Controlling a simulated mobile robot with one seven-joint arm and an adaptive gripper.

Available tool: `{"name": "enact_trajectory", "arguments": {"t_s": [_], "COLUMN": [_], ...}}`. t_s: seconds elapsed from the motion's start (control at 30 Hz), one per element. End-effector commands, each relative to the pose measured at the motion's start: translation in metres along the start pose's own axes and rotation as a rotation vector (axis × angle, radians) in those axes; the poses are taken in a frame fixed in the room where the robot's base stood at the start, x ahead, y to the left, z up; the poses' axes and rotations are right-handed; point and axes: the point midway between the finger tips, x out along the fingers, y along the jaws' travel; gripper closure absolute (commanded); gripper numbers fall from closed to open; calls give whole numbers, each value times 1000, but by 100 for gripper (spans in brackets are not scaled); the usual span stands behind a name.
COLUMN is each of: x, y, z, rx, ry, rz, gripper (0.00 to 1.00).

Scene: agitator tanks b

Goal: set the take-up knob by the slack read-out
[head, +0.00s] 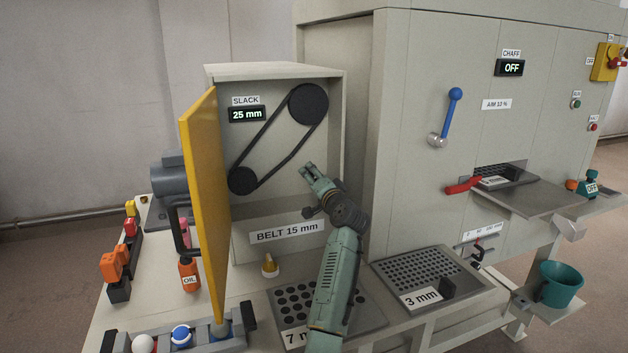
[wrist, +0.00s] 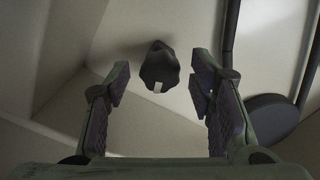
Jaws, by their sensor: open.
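The slack read-out (head: 247,115) shows 25 mm in the head view, under a SLACK label inside the open belt housing (head: 275,73). A label (head: 287,232) on the housing reads BELT 15 mm. The black belt (head: 291,152) runs around an upper pulley (head: 308,104) and a lower pulley (head: 242,181). The take-up knob (wrist: 159,68), dark and lobed with a white mark, shows in the wrist view ahead of and between my fingers; I cannot make it out in the head view. My gripper (head: 307,171) is open and apart from the knob; its fingers also show in the wrist view (wrist: 160,88).
The yellow door (head: 205,200) stands open at the housing's left. Perforated plates lie in front, one marked 3 mm (head: 428,270). A small yellow-tipped item (head: 270,266) and an orange oil bottle (head: 188,273) stand on the bench. A larger cabinet (head: 420,120) rises at right.

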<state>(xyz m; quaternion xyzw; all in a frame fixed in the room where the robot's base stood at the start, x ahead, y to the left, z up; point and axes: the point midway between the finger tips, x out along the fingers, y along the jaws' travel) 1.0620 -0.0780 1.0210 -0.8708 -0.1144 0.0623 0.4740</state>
Motion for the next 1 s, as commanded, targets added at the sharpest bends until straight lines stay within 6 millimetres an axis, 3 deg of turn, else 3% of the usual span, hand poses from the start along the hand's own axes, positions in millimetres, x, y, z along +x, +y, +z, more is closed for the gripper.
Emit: {"name": "enact_trajectory", "arguments": {"t_s": [0.37, 0.8, 1.0], "x": [-8, -90, -115], "y": [1, 1, 0], "z": [0, 0, 0], "rx": [0, -1, 0], "ry": [0, 1, 0], "rz": [0, 1, 0], "gripper": [50, 50, 50]}}
